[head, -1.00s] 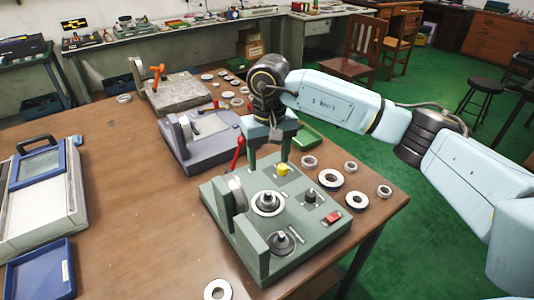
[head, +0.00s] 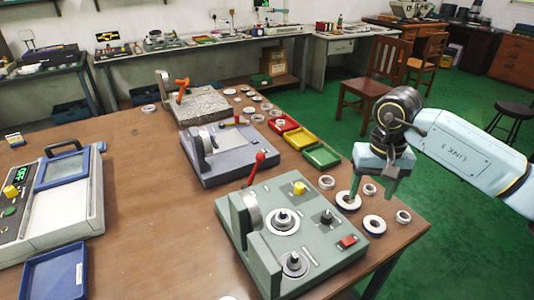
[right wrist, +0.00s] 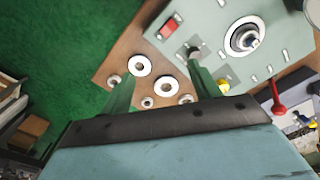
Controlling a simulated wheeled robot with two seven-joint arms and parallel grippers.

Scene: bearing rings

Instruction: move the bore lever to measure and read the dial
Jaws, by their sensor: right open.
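The green-grey gauge station (head: 320,255) stands near the table's right front corner. Its red-knobbed lever (head: 254,170) tilts up at the back left corner; a red lever (right wrist: 278,95) also shows at the right of the right wrist view. A round dial (head: 252,211) stands at the station's left side, its face too oblique to read. A ring sits around the centre post (head: 283,219). My right gripper (head: 377,188) is open and empty, right of the station above loose rings. Its fingers (right wrist: 160,88) show apart in the right wrist view. My left gripper is out of view.
Several loose rings, one a white ring (head: 374,225), lie between the station and the table edge. A blue-grey fixture (head: 235,165) and a granite plate (head: 207,108) stand behind. A display unit (head: 60,205) stands left.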

